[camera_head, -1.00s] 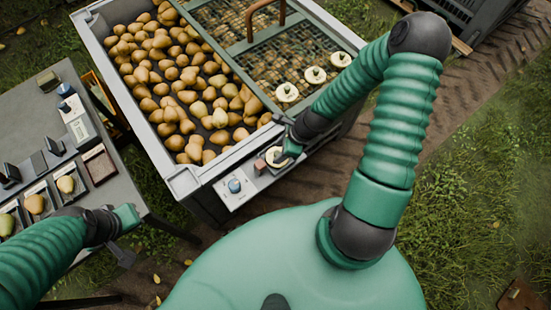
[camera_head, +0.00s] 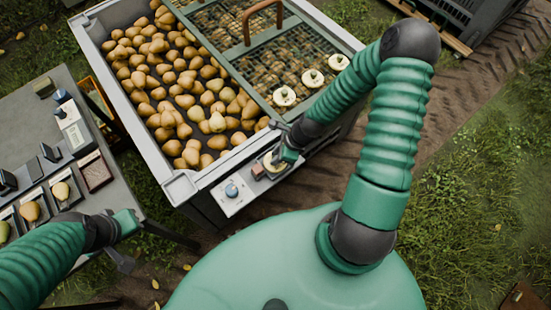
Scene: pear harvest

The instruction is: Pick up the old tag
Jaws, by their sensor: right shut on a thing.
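A round cream tag (camera_head: 271,165) lies at the front corner of the pear bin, beside a small control panel. My right gripper (camera_head: 279,157) is over this tag and shut on it; the fingers hide part of it. Whether the tag is lifted off the surface cannot be told.
The grey bin (camera_head: 171,185) holds many pears, partly under a mesh lid with a brown handle (camera_head: 263,18). The panel (camera_head: 231,195) has a blue knob. A grey table (camera_head: 30,115) at left carries pears on trays and devices. Grass lies at right.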

